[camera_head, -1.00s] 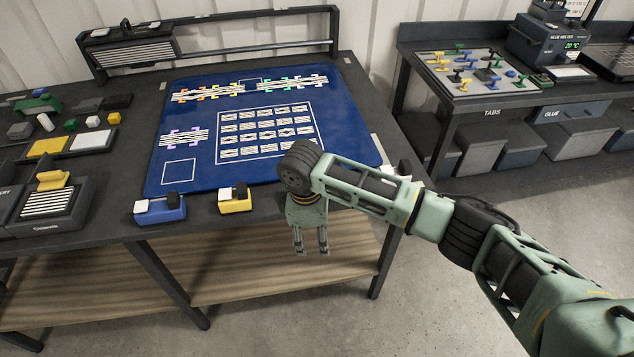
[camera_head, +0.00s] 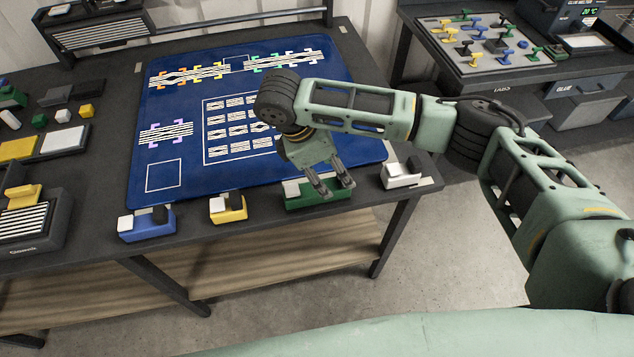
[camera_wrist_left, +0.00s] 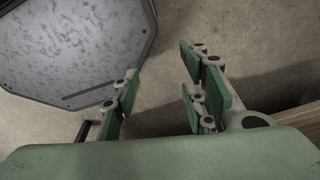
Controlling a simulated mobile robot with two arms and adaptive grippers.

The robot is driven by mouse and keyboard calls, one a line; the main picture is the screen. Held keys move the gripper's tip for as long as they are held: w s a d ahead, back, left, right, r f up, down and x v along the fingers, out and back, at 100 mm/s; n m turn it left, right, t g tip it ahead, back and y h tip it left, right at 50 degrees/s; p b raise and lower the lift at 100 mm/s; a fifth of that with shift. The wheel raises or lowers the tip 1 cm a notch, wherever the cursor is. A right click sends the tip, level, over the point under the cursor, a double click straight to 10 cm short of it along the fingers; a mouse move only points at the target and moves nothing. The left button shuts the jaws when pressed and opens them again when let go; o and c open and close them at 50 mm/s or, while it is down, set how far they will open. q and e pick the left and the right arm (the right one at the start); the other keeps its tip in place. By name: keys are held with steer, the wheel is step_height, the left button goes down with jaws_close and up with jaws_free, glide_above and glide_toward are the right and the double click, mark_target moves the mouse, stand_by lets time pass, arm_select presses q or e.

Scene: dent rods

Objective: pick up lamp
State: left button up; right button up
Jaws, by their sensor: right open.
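No object is clearly recognizable as the lamp. A striped panel unit (camera_head: 103,32) stands at the table's back left, and a smaller striped unit with a yellow top (camera_head: 27,222) stands at the front left; I cannot tell whether either is the lamp. My right gripper (camera_head: 335,186) is open and empty. Its fingers point down over the green block (camera_head: 318,199) at the table's front edge; contact cannot be told. My left gripper shows only in the left wrist view (camera_wrist_left: 163,95), open and empty above the floor.
A blue mat (camera_head: 190,105) with striped patterns covers the table's middle. Blue (camera_head: 147,228), yellow (camera_head: 228,210) and white (camera_head: 402,175) blocks line the front edge. Small blocks and trays crowd the left. A side bench (camera_head: 482,50) holds coloured tabs.

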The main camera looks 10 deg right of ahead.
mark_target(338, 177)
steer(key=x, duration=0.1)
steer(key=p+x, duration=0.1)
steer(key=x, duration=0.1)
steer(key=shift+d+r+p, duration=0.1)
steer(key=shift+d+p, duration=0.15)
steer(key=shift+p, duration=0.05)
steer(key=shift+x, duration=1.15)
steer(key=shift+w+f, duration=0.15)
steer(key=shift+f, duration=0.1)
steer(key=shift+a, duration=0.1)
steer(key=c, duration=0.9)
arm_select(q)
steer(key=shift+s+d+r, duration=0.1)
steer(key=shift+s+r, duration=0.85)
steer(key=shift+s, duration=0.2)
arm_select(e)
steer(key=shift+r, duration=0.1)
jaws_close()
